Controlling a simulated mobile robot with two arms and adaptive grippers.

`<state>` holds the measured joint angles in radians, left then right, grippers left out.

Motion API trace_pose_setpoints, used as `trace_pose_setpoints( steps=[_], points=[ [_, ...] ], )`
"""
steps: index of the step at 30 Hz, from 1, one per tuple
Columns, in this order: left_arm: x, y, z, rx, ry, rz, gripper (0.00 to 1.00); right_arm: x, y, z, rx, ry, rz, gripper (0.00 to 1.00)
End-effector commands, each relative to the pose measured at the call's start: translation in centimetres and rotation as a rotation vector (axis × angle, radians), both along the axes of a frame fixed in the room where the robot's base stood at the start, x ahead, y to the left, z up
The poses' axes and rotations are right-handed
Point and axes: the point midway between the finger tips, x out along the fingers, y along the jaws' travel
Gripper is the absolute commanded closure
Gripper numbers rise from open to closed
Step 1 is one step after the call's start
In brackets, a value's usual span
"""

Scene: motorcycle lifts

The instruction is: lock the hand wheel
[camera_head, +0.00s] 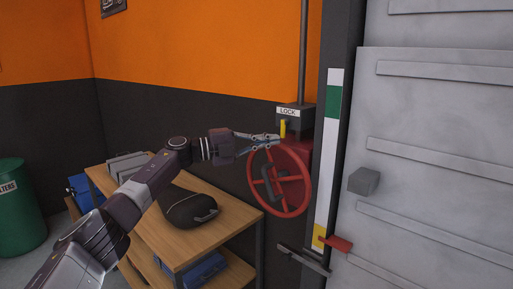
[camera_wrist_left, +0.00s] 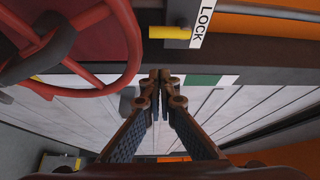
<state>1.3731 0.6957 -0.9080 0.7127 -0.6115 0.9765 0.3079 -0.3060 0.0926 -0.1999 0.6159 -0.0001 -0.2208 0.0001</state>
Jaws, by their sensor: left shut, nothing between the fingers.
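The red hand wheel (camera_head: 307,187) with a dark handle on it stands on the wall beside the door frame. Its rim and spokes fill the upper left of the left wrist view (camera_wrist_left: 135,55). A grey box above the wheel carries a white LOCK sign (camera_head: 288,112) and a small yellow lever (camera_head: 283,129). In the left wrist view the yellow lever (camera_wrist_left: 170,32) lies next to the LOCK sign (camera_wrist_left: 203,22). My left gripper (camera_head: 278,138) is shut and empty, just below the lever and near the wheel's top in the picture. Contact cannot be told. My right gripper is not in view.
A wooden table (camera_head: 185,255) with a black bag (camera_head: 188,208) stands below my left arm. A grey panelled door (camera_head: 430,150) is at the right, beside a striped white strip (camera_head: 329,160) with a red pointer (camera_head: 336,243). A green bin (camera_head: 20,215) stands far left.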

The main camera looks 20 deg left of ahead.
Motion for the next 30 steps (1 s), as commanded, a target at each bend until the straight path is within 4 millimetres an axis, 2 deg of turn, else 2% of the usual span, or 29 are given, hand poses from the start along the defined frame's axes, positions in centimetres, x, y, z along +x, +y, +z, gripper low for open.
trace_pose_setpoints(
  steps=[1, 6, 9, 18, 30],
  points=[
    [-0.7, 0.8, -0.4, 0.001, -0.002, 0.0, 1.0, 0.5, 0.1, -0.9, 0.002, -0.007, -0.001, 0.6],
    [-2.2, 2.5, -0.1, 0.0, -0.002, -0.002, 1.0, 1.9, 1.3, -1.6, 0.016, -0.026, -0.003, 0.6],
    [-2.7, 3.1, 0.0, -0.001, -0.002, -0.002, 1.0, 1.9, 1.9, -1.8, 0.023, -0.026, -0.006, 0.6],
    [-2.9, 3.3, 0.1, 0.0, -0.002, -0.003, 1.0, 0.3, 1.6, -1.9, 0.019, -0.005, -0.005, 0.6],
    [-2.9, 3.4, 0.1, 0.0, -0.002, -0.002, 1.0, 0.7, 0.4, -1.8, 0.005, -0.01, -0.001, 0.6]
  ],
)
